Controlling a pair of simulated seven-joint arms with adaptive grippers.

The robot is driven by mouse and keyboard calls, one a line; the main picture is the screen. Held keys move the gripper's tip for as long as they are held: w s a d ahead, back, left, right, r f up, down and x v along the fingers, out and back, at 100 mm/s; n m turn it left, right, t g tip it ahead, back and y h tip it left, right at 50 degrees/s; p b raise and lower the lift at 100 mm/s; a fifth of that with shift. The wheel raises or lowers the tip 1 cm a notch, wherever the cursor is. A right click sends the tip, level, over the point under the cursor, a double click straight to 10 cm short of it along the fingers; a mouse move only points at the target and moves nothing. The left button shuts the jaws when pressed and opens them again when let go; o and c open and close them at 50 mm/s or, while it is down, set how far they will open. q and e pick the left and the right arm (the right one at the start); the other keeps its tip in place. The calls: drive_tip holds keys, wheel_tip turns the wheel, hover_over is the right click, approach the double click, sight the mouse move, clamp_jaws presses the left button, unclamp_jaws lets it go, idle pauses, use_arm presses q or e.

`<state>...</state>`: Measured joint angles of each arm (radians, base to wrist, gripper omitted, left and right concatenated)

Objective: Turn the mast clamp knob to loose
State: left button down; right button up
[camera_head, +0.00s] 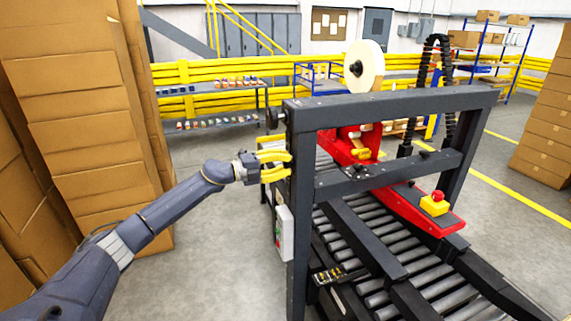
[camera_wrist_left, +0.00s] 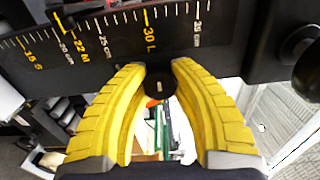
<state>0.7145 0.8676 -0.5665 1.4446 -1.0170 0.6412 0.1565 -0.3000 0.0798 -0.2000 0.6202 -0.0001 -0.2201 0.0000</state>
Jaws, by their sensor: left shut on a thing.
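The mast clamp knob (camera_wrist_left: 157,86), small, dark and round, shows between my left fingertips in the left wrist view. My left gripper (camera_wrist_left: 160,69) is shut on it, with one yellow finger on each side. Part of the knob is hidden by the fingertips, and I cannot read its loose or tight setting. In the head view my left gripper (camera_head: 289,161) is at the left post of the dark machine frame (camera_head: 301,200); the knob is hidden there. My right gripper is not in view.
A black scale bar (camera_wrist_left: 110,45) with white and yellow marks lies just beyond the fingers. Another black knob (camera_wrist_left: 309,72) is at its right. A grey switch box (camera_head: 285,233) hangs below my gripper. Stacked cartons (camera_head: 90,120) stand left; the floor between is clear.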

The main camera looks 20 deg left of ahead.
use_arm(q)
drive_tip(key=shift+w+a+r+n, duration=0.1)
drive_tip(key=shift+a+r+n, duration=0.1)
drive_tip(key=shift+n, duration=0.1)
drive_tip(key=c, duration=1.4)
unclamp_jaws()
drive_tip(key=o, duration=0.4)
drive_tip(key=shift+d+f, duration=0.1)
drive_tip(key=shift+f, duration=0.05)
drive_tip(key=v, duration=1.2)
